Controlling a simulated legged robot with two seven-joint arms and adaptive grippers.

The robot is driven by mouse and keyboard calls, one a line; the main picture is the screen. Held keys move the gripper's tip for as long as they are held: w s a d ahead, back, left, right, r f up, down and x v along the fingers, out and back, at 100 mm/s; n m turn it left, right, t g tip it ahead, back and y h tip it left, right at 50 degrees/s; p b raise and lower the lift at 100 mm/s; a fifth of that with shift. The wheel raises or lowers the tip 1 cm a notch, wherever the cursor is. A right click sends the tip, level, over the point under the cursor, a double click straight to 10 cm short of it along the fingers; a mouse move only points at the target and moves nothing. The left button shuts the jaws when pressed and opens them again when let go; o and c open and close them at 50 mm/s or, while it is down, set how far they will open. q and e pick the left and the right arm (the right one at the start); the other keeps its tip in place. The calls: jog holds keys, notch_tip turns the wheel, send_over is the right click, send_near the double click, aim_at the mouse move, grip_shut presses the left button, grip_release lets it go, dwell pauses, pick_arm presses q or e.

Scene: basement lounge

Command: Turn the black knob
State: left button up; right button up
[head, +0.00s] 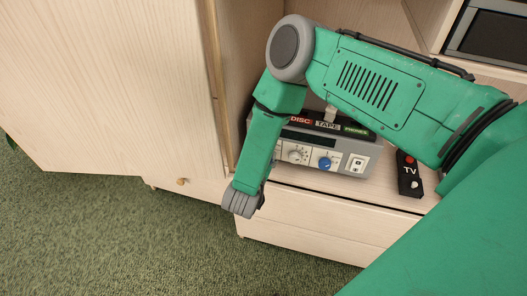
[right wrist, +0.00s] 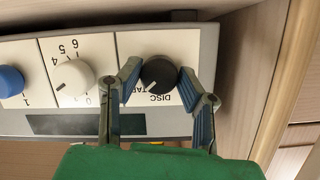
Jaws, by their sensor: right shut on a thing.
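The black knob (right wrist: 157,76) is round with a white pointer line and sits on a white panel marked DISC and TAPE, in the right wrist view. My right gripper (right wrist: 160,85) has one finger on each side of the knob and is shut on it. The knob belongs to a grey audio device (head: 344,153), which stands on a cabinet shelf in the head view. There, my right forearm hides the device's left end, the black knob and the fingers. My left gripper is not in view.
A white knob (right wrist: 73,77) and a blue knob (right wrist: 10,81) sit beside the black one. Labelled blocks (head: 328,125) lie on the device. A black TV remote (head: 409,174) lies on the shelf to the right. A wooden cabinet wall (head: 219,90) stands close at the left.

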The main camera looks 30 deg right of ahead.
jog(key=shift+o, duration=0.2)
jog(key=shift+w+d+r+h, duration=0.2)
jog(key=shift+w+r+h, duration=0.05)
jog(key=shift+h, duration=0.05)
jog(key=o, duration=1.1)
jog(key=shift+c, duration=0.2)
jog(key=shift+o, duration=0.2)
jog(key=shift+f, duration=0.1)
jog(key=shift+s, duration=0.1)
jog(key=v, duration=1.2)
jog(key=shift+d, duration=0.1)
